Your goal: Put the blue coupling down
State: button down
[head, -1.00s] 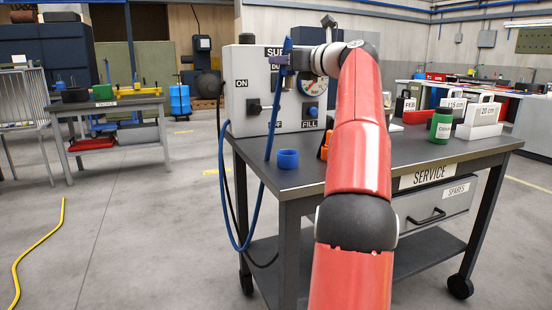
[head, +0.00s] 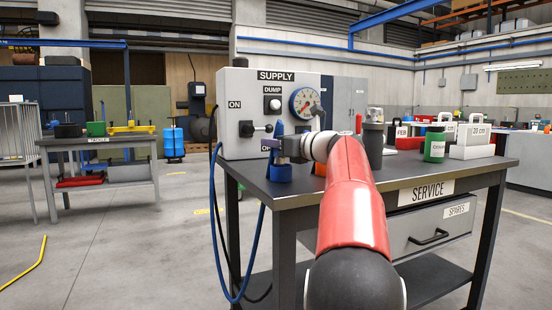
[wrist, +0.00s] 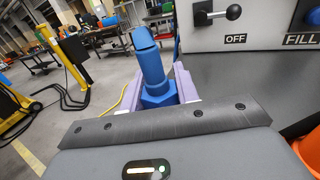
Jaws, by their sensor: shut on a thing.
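The blue coupling (wrist: 150,65) stands upright between the purple fingers of my gripper (wrist: 158,92), which is shut on it. In the head view my gripper (head: 276,146) is low over the near left part of the service table (head: 345,190), in front of the supply box. The coupling's top (head: 279,129) shows above the fingers.
The supply box (head: 250,95) with knob, lever and gauge stands close behind my gripper. A blue hose (head: 215,200) hangs at the table's left edge.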

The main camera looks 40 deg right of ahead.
jog(key=shift+f, duration=0.95)
jog(key=shift+f, duration=0.15)
jog(key=c, duration=1.1)
grip_release()
jog(key=shift+o, duration=0.2)
jog(key=s, duration=0.4)
jog(key=s+d, duration=0.1)
jog(key=s, duration=0.3)
jog(key=s+d, duration=0.1)
jog(key=s, duration=0.3)
